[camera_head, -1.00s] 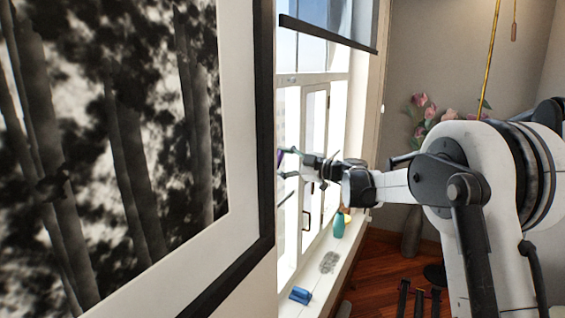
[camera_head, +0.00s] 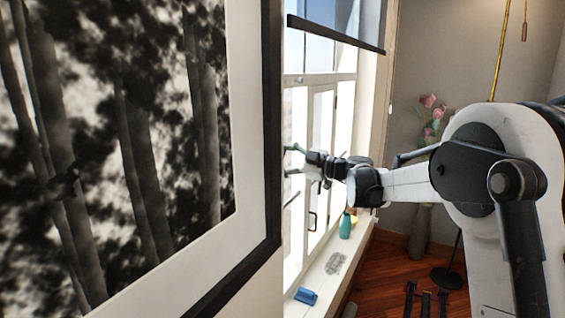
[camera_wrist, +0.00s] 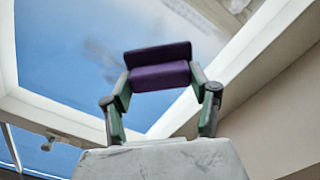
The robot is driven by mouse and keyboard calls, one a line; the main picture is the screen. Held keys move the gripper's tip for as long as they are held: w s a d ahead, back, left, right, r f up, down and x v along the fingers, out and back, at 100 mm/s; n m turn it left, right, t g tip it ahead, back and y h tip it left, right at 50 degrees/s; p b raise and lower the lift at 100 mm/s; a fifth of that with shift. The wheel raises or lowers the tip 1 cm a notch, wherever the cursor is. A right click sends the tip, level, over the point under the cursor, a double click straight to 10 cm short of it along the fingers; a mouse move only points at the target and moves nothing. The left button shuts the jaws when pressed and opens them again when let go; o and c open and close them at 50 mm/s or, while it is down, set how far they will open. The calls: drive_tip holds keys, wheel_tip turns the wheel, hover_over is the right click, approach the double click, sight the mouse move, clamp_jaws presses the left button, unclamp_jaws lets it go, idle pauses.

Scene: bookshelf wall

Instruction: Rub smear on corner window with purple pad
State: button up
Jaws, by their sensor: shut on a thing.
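My gripper (camera_wrist: 163,92) is shut on the purple pad (camera_wrist: 160,76), which spans crosswise between its two green-and-grey fingers in the wrist view. Behind the pad is a window pane (camera_wrist: 60,70) showing blue, with a faint grey smear (camera_wrist: 98,48) up and left of the pad. I cannot tell whether the pad touches the glass. In the head view my gripper (camera_head: 293,160) reaches left to the bright window (camera_head: 318,120), and the pad is hidden by the picture frame's edge.
A large framed picture (camera_head: 130,130) blocks the left of the head view. The windowsill (camera_head: 318,278) holds a blue object (camera_head: 305,296), a grey patch (camera_head: 335,263) and a teal bottle (camera_head: 346,227). A dark blind bar (camera_head: 335,33) crosses the upper window. Pink flowers (camera_head: 430,115) stand behind.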

drive_tip(key=shift+r, duration=0.3)
drive_tip(key=shift+w+d+r+p, duration=0.35)
drive_tip(key=shift+w+d, duration=0.65)
drive_tip(key=shift+w, duration=1.05)
drive_tip(key=shift+w+d+r+p, duration=0.15)
drive_tip(key=shift+w+d+r, duration=0.55)
drive_tip(key=shift+w, duration=1.4)
drive_tip(key=shift+w+d+r+p, duration=0.15)
drive_tip(key=shift+w+d+p, duration=0.1)
drive_tip(key=shift+w+d, duration=1.4)
drive_tip(key=shift+s+a+b, duration=0.65)
drive_tip(key=shift+s+a, duration=0.5)
drive_tip(key=shift+s, duration=0.8)
drive_tip(key=shift+s+a+b, duration=0.6)
drive_tip(key=shift+s+a, duration=0.5)
drive_tip(key=shift+s, duration=0.9)
drive_tip(key=shift+s+a+b, duration=0.65)
drive_tip(key=shift+s+a, duration=0.5)
drive_tip(key=shift+s, duration=0.8)
drive_tip(key=shift+d, duration=0.1)
drive_tip(key=shift+v, duration=2.95)
drive_tip(key=shift+d, duration=0.15)
